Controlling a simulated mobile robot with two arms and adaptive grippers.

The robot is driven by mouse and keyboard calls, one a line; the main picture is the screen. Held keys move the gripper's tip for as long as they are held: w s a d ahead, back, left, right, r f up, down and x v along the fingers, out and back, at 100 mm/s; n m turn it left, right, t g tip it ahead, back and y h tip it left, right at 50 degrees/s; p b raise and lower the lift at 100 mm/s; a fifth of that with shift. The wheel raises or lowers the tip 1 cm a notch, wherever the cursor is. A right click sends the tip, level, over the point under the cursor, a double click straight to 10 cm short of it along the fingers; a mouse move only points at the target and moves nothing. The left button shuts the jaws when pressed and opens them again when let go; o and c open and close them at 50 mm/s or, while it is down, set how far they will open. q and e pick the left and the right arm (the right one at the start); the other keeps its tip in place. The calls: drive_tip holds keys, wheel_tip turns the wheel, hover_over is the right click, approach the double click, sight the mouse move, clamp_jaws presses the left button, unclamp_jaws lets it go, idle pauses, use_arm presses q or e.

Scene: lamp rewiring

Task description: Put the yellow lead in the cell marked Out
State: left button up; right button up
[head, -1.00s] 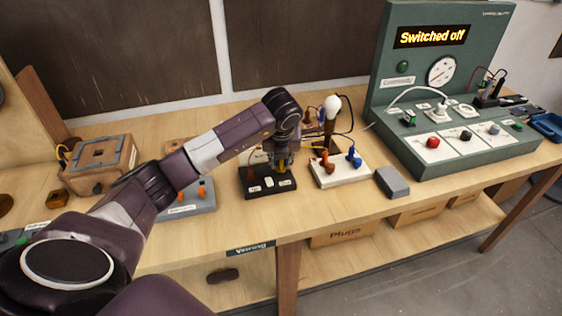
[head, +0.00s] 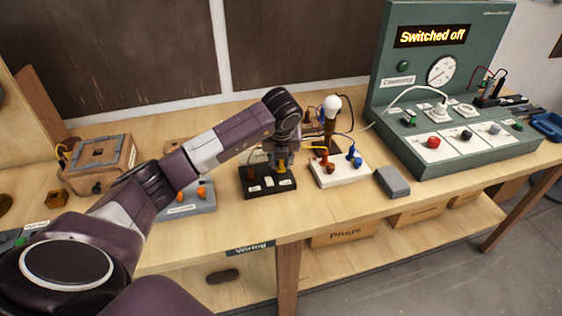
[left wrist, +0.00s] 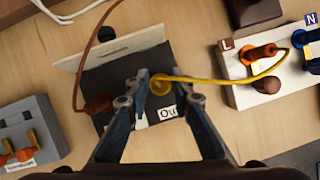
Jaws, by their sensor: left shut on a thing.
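The yellow lead (left wrist: 215,81) runs from my left gripper rightward to the white terminal block. My left gripper (head: 283,164) points down over the right part of a black block (head: 257,190) with white labels. In the left wrist view its fingers (left wrist: 152,88) are shut on the lead's yellow plug, just behind the label Out (left wrist: 168,113). The plug is at the Out cell, but I cannot tell whether it is fully seated. A brown plug (left wrist: 97,103) with a brown wire is at the block's left side. My right gripper is not in view.
The white terminal block (head: 338,172) with orange and blue plugs stands close on the right, with a bulb (head: 332,106) behind. A grey box (head: 392,182) lies beyond it. A grey switch block (head: 190,202) is on the left. The console (head: 440,50) reads Switched off.

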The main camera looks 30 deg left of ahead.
use_arm(q)
drive_tip(key=shift+f+b, duration=0.4)
drive_tip(key=shift+f, duration=0.05)
drive_tip(key=o, duration=1)
drive_tip(key=v, duration=1.2)
drive_tip(key=shift+s, duration=0.1)
